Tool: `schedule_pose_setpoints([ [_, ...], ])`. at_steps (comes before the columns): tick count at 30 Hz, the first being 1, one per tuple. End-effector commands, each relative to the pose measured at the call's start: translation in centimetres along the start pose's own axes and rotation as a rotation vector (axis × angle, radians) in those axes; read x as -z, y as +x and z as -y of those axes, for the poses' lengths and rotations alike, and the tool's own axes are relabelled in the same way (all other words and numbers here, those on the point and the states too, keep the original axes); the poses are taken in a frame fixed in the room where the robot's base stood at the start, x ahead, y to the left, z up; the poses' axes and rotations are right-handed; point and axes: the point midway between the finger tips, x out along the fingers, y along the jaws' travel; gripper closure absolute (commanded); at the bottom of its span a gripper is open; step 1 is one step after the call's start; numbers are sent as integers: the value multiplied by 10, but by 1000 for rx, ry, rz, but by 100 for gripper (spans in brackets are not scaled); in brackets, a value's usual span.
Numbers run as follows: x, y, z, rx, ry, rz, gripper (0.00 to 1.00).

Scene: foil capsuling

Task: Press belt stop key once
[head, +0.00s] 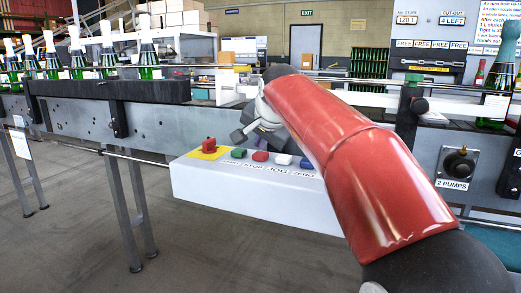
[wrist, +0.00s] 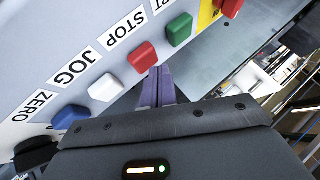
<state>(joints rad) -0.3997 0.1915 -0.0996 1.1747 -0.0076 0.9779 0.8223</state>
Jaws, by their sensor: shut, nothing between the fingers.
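The belt stop key is the red key (wrist: 142,57) beside the STOP label (wrist: 125,31) in the wrist view. It also shows in the head view (head: 260,156), in a row on the white key panel (head: 240,190). My gripper (wrist: 158,76) is shut and empty. Its fingertips appear right beside the red stop key in the wrist view; I cannot tell whether they touch it. In the head view my red arm reaches over the panel from the right, and the gripper is partly hidden behind it.
The green key (wrist: 180,30) and the white key (wrist: 105,88) flank the stop key. A blue key (wrist: 70,117) and a black key (wrist: 36,153) lie further along. A larger red button (head: 209,146) sits on a yellow patch. Bottles (head: 107,52) stand on the conveyor behind.

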Motion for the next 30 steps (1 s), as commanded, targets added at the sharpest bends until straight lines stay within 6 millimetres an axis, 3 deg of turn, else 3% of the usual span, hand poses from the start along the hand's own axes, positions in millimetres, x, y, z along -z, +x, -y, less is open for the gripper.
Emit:
schedule_pose_setpoints([
  [14, 4, -6, 4, 1, 0, -1, 100],
  [30, 29, -39, 28, 2, 0, -2, 100],
])
